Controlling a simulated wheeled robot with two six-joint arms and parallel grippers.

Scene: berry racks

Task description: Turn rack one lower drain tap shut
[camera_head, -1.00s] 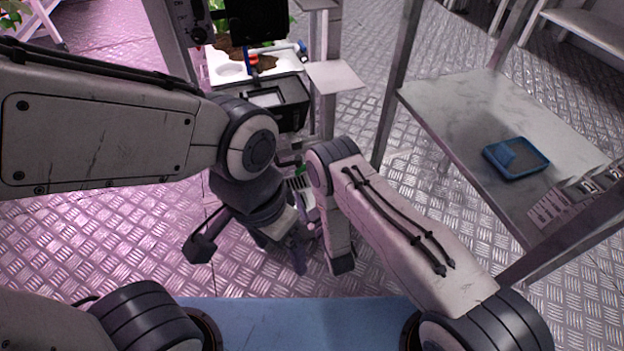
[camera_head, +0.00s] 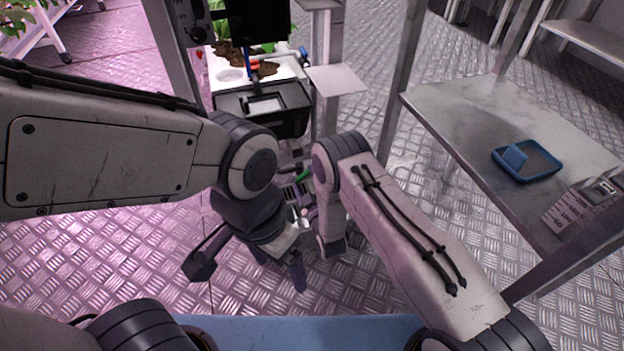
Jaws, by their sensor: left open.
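The rack (camera_head: 262,98) stands at the top centre, with a white tray and a black tank below it. A small red piece (camera_head: 255,66) and a blue-ended pipe (camera_head: 303,54) show at the tray; I cannot tell if either is a drain tap. A small green piece (camera_head: 303,175) shows low between my arms; I cannot tell what it is part of. My left gripper (camera_head: 248,268) is open and empty over the floor, below the rack in the picture, its fingers spread wide. My right gripper is not clearly visible; my right arm bends down beside the left wrist.
A small pale shelf plate (camera_head: 337,80) juts beside the rack post. The patterned metal floor (camera_head: 130,260) is clear at the left.

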